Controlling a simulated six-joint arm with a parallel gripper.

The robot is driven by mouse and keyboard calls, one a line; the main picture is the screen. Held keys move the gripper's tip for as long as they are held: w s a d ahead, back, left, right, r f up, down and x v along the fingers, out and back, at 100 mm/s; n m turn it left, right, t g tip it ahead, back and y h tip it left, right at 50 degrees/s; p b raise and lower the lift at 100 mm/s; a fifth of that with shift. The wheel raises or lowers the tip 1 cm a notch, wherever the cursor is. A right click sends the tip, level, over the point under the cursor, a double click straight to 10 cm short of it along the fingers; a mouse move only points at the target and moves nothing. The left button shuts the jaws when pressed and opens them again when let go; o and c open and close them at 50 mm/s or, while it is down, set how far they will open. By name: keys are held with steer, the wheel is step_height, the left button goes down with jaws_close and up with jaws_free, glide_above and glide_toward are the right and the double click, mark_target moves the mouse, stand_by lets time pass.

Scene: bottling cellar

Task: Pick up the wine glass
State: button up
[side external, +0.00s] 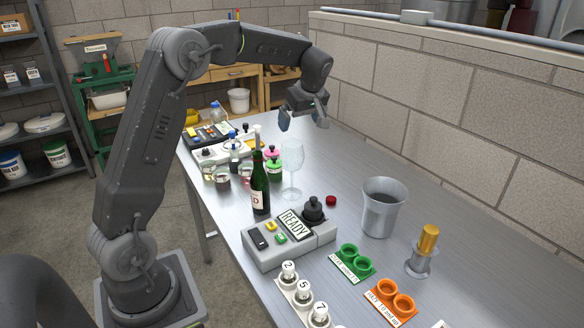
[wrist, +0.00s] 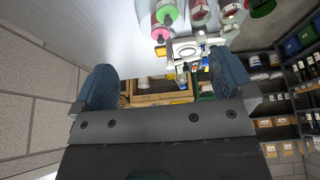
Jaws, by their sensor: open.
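The clear wine glass (side external: 292,160) stands upright on the metal table in the side view, behind and right of a dark green bottle (side external: 260,188). My gripper (side external: 303,120) is above the table's far part, higher than the glass and apart from it. Its jaws are open with nothing between them. In the wrist view the two blue fingertips of my gripper (wrist: 165,85) are spread wide at left and right. I cannot make out the wine glass in the wrist view.
Pink and green containers (side external: 272,165) stand left of the glass. A control box with a READY display (side external: 290,226), a metal bucket (side external: 382,208) and green (side external: 352,262) and orange (side external: 390,300) holders sit nearer. A block wall (side external: 430,100) runs along the table's right side.

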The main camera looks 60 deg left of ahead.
mark_target(292, 146)
steer(key=x, duration=1.1)
steer(key=shift+s, duration=0.1)
steer(key=c, duration=1.2)
